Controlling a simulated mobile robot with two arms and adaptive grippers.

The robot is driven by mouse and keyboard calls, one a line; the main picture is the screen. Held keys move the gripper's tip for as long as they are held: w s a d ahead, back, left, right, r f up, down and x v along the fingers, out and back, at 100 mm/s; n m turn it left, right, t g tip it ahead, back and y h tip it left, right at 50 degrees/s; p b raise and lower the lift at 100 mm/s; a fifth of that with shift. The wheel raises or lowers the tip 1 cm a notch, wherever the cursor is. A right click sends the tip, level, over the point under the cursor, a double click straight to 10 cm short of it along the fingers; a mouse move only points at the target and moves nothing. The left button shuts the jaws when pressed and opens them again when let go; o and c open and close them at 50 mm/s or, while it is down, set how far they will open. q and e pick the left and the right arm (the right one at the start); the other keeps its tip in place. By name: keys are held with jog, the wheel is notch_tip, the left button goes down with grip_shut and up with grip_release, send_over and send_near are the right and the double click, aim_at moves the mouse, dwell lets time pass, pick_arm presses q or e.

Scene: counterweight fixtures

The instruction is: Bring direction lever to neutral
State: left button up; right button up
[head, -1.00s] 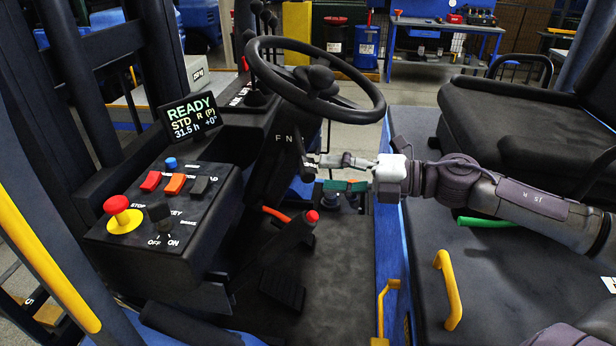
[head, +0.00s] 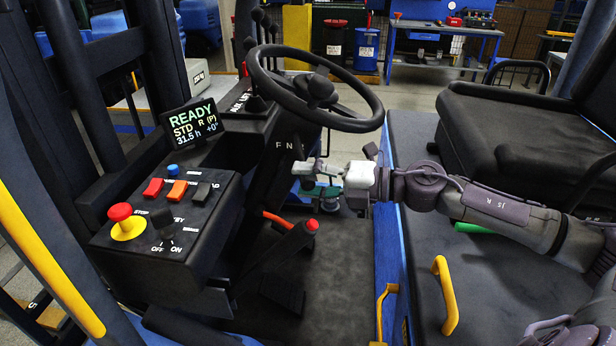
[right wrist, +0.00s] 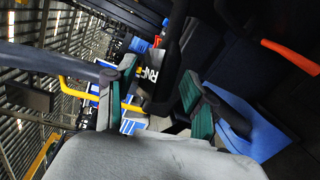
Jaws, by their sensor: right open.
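The direction lever is a dark stalk (head: 299,151) on the right side of the steering column, under the wheel, beside the white F and N marks. Its lower part is hidden behind my right gripper (head: 310,178) in the head view. In the right wrist view the lever's dark rounded end (right wrist: 161,92) shows in the gap between the two green-padded fingers of my right gripper (right wrist: 158,100), which is open. I see no clear contact. My left gripper is not in view.
The steering wheel (head: 262,72) hangs just above my right gripper. A red-tipped handbrake lever (head: 311,225) stands below it. The switch panel (head: 215,235) is at the left, the black seat (head: 515,125) at the right. A yellow grab handle (head: 447,295) sits low right.

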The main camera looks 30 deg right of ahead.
grip_shut()
dwell(0.3)
